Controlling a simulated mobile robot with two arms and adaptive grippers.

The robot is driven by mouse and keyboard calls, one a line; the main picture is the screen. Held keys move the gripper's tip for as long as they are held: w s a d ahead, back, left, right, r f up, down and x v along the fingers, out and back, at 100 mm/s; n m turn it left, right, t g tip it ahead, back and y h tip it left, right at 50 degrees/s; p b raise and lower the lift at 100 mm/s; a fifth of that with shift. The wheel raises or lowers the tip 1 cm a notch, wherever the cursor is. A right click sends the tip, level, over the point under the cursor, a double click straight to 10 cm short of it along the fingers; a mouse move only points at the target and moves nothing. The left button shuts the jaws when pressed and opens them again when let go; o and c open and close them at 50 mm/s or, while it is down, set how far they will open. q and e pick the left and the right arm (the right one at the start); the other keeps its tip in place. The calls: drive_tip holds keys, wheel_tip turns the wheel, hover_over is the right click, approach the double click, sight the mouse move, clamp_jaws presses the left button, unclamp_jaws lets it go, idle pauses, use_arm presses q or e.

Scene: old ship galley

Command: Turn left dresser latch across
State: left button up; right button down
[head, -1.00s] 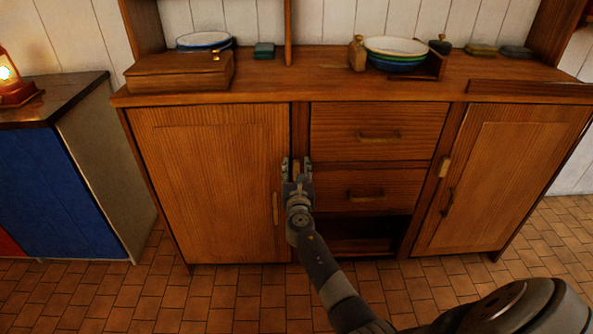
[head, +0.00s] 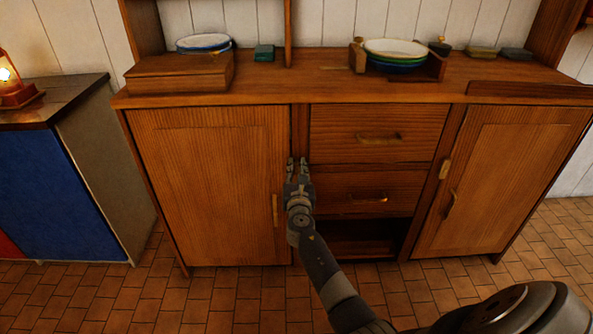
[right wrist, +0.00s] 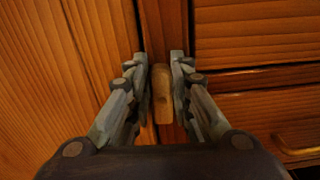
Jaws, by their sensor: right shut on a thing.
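The wooden dresser (head: 215,190) stands in front of me with its left door shut. The left dresser latch (right wrist: 163,95) is a small wooden block on the post beside the left door. In the right wrist view it looks upright, between the two fingers. My right gripper (head: 297,164) is shut on this latch, and its fingers mostly hide it in the head view; the gripper also shows in the right wrist view (right wrist: 161,85). My left gripper is not in view.
The left door has an upright handle (head: 275,210). Drawers with handles (head: 368,198) lie just right of my gripper, above an open dark slot (head: 365,238). The right latch (head: 445,168) is upright by the right door (head: 505,180). Bowls (head: 397,52) and a box (head: 180,74) stand on top.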

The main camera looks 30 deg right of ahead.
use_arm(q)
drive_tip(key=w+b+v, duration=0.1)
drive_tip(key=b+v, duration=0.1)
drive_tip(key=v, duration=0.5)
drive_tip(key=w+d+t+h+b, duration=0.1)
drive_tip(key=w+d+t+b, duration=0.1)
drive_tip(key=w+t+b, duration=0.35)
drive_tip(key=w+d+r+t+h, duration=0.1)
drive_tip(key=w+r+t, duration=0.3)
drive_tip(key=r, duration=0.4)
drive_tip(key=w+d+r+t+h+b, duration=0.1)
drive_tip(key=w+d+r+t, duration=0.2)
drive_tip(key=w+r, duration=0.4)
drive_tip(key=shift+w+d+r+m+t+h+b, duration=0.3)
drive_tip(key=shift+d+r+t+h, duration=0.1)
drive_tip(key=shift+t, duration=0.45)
use_arm(e)
drive_tip(key=shift+s+d+f+m, duration=0.25)
drive_tip(key=shift+d+f+m, duration=0.2)
drive_tip(key=shift+m, duration=2.5)
drive_tip(key=shift+s+d+f+m, duration=0.3)
drive_tip(key=shift+f+m, duration=0.3)
drive_tip(key=shift+m, duration=2.4)
drive_tip(key=shift+s+d+f+m, duration=0.2)
drive_tip(key=shift+d+f+m, duration=0.25)
drive_tip(key=shift+m, duration=2.5)
drive_tip(key=c, duration=1.4)
unclamp_jaws()
drive_tip(key=shift+c, duration=0.2)
